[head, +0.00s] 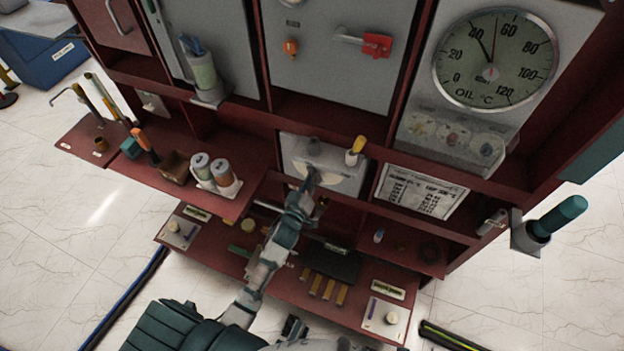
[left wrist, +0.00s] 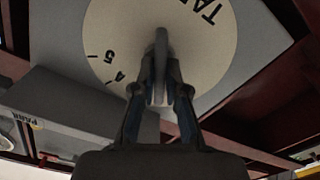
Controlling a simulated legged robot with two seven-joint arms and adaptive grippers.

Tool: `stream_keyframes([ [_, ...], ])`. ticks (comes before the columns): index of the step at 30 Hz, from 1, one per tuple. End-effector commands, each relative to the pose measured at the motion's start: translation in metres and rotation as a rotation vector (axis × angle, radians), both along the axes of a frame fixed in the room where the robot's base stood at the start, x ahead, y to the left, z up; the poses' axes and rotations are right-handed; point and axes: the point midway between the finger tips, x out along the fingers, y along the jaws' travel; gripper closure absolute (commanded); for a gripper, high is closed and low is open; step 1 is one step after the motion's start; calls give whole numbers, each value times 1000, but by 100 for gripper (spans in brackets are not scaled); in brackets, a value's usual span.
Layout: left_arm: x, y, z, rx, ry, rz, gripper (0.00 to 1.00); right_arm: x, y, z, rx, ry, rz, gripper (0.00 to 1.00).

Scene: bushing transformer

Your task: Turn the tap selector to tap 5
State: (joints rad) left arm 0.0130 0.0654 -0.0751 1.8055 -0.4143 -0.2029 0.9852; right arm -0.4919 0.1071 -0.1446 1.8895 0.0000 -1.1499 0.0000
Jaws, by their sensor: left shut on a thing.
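The tap selector knob (left wrist: 161,45) is a grey bar handle on a round cream dial (left wrist: 105,35). In the head view the dial (head: 310,168) sits on a grey box in the middle of the cabinet, partly hidden by my gripper. My left gripper (head: 310,181) is shut on the knob, with its fingers (left wrist: 158,85) on both sides of it. Which number the knob points to cannot be told.
A label sheet (head: 421,192) and an oil temperature gauge (head: 494,60) are further right. Shelves below hold several small parts. Two cylinders (head: 212,171) stand on the left shelf.

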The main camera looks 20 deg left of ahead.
Motion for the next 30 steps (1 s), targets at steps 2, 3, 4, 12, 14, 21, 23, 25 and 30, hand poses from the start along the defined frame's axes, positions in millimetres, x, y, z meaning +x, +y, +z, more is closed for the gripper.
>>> stream_keyframes([
  [2,0,1,0,14,2,1,100,0,0,0,0,-2,0,60],
  [3,0,1,0,25,2,1,100,0,0,0,0,-2,0,60],
  [4,0,1,0,35,2,2,100,0,0,-1,1,-3,0,60],
  [12,0,1,2,201,2,2,100,-9,-2,-29,-4,11,5,60],
  [14,0,1,2,254,2,2,100,-13,-2,-36,-3,13,6,60],
  [21,0,1,2,481,2,1,100,-26,-4,-61,-4,22,9,60],
  [23,0,1,1,538,3,1,100,-30,-4,-66,-4,25,10,60],
  [25,0,1,1,605,4,1,100,-34,-5,-71,-5,28,10,60],
  [30,0,1,1,767,4,1,100,-43,-6,-82,-5,33,12,60],
])
